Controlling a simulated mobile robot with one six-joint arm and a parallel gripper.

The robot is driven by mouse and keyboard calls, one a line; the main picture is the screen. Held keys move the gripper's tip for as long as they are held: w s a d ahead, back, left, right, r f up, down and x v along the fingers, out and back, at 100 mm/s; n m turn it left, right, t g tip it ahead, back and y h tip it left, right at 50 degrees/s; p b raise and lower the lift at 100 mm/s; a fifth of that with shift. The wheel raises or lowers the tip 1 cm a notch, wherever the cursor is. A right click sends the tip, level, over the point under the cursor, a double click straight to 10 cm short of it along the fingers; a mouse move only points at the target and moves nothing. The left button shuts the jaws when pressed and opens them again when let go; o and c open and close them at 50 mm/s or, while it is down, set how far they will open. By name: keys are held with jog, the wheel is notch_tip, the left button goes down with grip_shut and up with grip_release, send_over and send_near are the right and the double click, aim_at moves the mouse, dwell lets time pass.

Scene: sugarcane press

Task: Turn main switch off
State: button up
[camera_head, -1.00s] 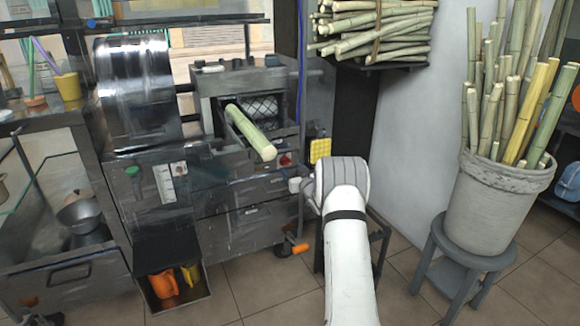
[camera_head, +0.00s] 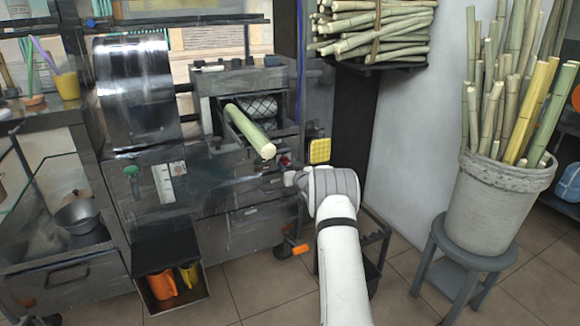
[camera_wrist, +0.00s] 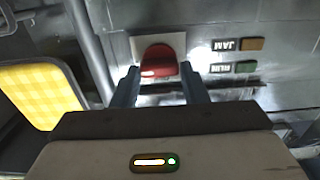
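The main switch appears to be the red knob (camera_wrist: 158,62) on a pale plate on the machine's metal panel, in the wrist view. My gripper (camera_wrist: 160,80) is open, with one finger to the left of the red knob and one to the right in the picture. A gap shows on each side, and I cannot tell whether a finger touches it. In the head view my gripper (camera_head: 288,178) is at the press front, just below a small red part (camera_head: 285,160). My wrist hides some of the panel there.
An amber button (camera_wrist: 252,44) labelled JAM and a green button (camera_wrist: 246,67) labelled RUN sit right of the knob, labels upside down. A yellow checked pad (camera_wrist: 40,92) is at left. A cane stalk (camera_head: 250,130) sticks out of the press above my gripper.

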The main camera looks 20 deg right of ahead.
jog(key=c, duration=0.5)
jog(key=shift+d, duration=0.2)
jog(key=shift+a, duration=0.1)
jog(key=shift+f, duration=0.1)
jog(key=n+b, duration=0.3)
jog(key=shift+a+f, duration=0.1)
jog(key=shift+f, duration=0.05)
jog(key=n+b, duration=0.5)
jog(key=n, duration=0.1)
jog(key=shift+a, duration=0.1)
jog(key=n+b, duration=0.3)
jog(key=n, duration=0.1)
jog(key=shift+n, duration=0.4)
jog(key=n, duration=0.4)
jog(key=shift+a, duration=0.1)
